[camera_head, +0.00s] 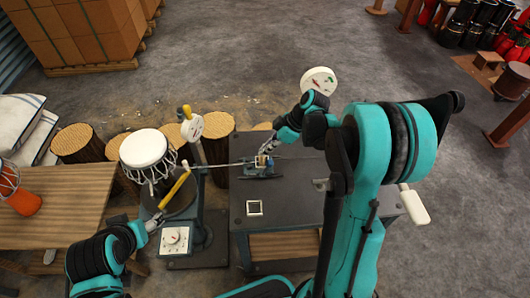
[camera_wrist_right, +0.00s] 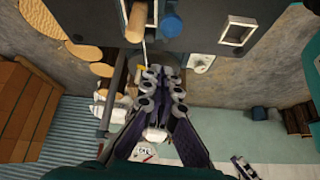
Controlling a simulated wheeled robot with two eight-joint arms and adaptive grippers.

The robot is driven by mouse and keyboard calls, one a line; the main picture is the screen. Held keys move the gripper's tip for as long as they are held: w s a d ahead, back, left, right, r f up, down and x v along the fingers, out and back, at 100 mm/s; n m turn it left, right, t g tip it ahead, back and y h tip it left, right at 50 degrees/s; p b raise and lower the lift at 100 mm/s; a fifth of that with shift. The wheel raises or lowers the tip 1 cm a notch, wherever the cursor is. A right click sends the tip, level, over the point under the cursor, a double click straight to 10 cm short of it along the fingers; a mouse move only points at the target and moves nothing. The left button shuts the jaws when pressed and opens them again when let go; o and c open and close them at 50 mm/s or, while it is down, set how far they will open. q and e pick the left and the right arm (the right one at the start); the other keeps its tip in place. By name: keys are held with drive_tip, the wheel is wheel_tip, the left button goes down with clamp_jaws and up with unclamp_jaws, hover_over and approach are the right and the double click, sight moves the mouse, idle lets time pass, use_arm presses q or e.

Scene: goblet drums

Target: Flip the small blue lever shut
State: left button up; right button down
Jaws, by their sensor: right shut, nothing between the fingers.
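A small blue clamp-like fixture (camera_head: 262,171) sits on the dark bench, at the end of a thin horizontal rod. In the right wrist view a short blue cylinder (camera_wrist_right: 169,23), perhaps the lever's end, stands beside a wooden peg (camera_wrist_right: 137,22). My right gripper (camera_head: 267,149) is just above the fixture and partly covers it; its closed fingers (camera_wrist_right: 160,82) point toward the blue cylinder with nothing between them. I cannot tell whether they touch it. My left gripper (camera_head: 155,222) is near the lower end of a yellow bar (camera_head: 175,188); its fingers are too small to read.
The dark bench (camera_head: 290,205) has a square metal frame (camera_head: 255,208) on it. A white-topped goblet drum (camera_head: 144,150) stands on a machine with a dial panel (camera_head: 175,240) at left. A wooden table (camera_head: 60,205) lies farther left. Open floor lies behind the bench.

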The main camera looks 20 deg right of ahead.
drive_tip(key=s+d+r+p, duration=0.1)
drive_tip(key=d+r, duration=0.3)
drive_tip(key=d, duration=0.1)
drive_tip(key=shift+s+r, duration=0.15)
drive_tip(key=shift+s, duration=0.25)
